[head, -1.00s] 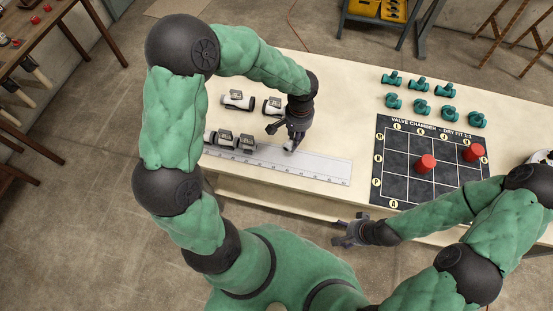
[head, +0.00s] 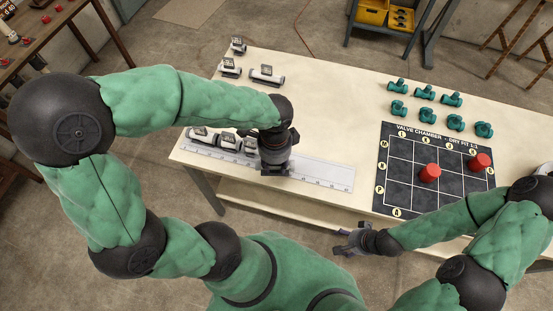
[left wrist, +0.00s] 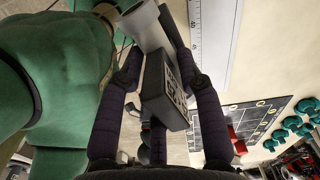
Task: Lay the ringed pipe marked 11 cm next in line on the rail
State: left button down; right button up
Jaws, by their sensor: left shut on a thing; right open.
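My left gripper (head: 275,172) points down over the white ruled rail (head: 325,175), right of the pipes there. In the left wrist view its dark fingers (left wrist: 160,75) are shut on a pale grey pipe (left wrist: 144,22) with a dark tag block (left wrist: 165,92). The tag's print is too small to read. The head view hides the held pipe, so I cannot tell whether it touches the rail. My right gripper (head: 347,243) is open and empty off the table's front edge.
Spare tagged pipes (head: 267,75) lie at the table's back left. Teal valves (head: 422,84) stand at the back right. A dark grid board (head: 400,190) holds two red cylinders (head: 429,173). The rail's right part is bare.

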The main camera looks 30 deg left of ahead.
pick_arm(q)
jog(key=w+a+f+m+b, duration=0.1)
jog(key=w+f, duration=0.2)
jog(key=w+a+f+m+b, duration=0.1)
jog(key=w+a+f+b, duration=0.1)
jog(key=f, duration=0.1)
jog(key=w+a+f+m+b, duration=0.1)
jog(key=w+f+b, duration=0.1)
jog(key=w+f, duration=0.1)
jog(key=shift+w+a+f, duration=0.1)
jog(key=shift+w+a, duration=0.25)
jog(key=shift+a, duration=0.05)
jog(key=shift+w+f, duration=0.2)
jog(key=shift+f, duration=0.1)
jog(key=shift+w+a+f+b, duration=0.1)
jog(key=shift+f+b, duration=0.6)
jog(key=shift+f, duration=0.8)
jog(key=shift+f, duration=0.15)
jog(key=c, duration=0.8)
grip_release()
jog(key=shift+c, duration=0.2)
